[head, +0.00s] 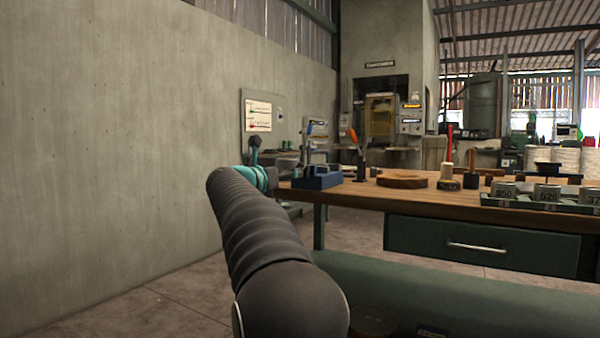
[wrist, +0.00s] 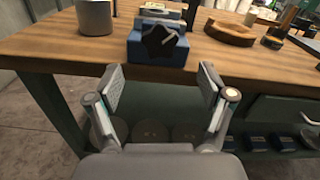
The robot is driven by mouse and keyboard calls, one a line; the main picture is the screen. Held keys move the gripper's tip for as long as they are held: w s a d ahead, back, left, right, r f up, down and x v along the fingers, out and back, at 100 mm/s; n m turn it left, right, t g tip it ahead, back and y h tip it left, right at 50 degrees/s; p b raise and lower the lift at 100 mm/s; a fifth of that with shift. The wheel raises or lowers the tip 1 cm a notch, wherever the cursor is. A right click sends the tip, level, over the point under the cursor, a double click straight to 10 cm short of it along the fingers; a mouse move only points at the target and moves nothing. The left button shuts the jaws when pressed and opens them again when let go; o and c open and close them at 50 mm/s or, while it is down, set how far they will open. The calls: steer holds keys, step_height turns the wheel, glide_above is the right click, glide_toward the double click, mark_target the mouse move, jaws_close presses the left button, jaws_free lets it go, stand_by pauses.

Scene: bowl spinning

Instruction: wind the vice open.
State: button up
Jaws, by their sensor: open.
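The vice (wrist: 160,48) is a blue block at the front edge of the wooden bench in the wrist view. A dark star-shaped knob (wrist: 160,40) is on its near face. In the head view the blue vice (head: 318,181) sits on the bench's left end. My gripper (wrist: 161,82) is open and empty. Its two fingers are spread in front of and below the vice, apart from the knob.
A grey cylinder (wrist: 95,17) stands left of the vice on the bench (wrist: 70,45). A wooden ring (wrist: 230,32) lies to its right. Several labelled weights (head: 547,193) stand at the right. A drawer (head: 480,247) is under the bench top. A concrete wall (head: 110,130) is left.

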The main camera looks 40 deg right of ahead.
steer(key=p+x, duration=0.1)
steer(key=x, duration=0.7)
steer(key=shift+w+d, duration=0.15)
steer(key=shift+d, duration=0.2)
steer(key=c, duration=1.2)
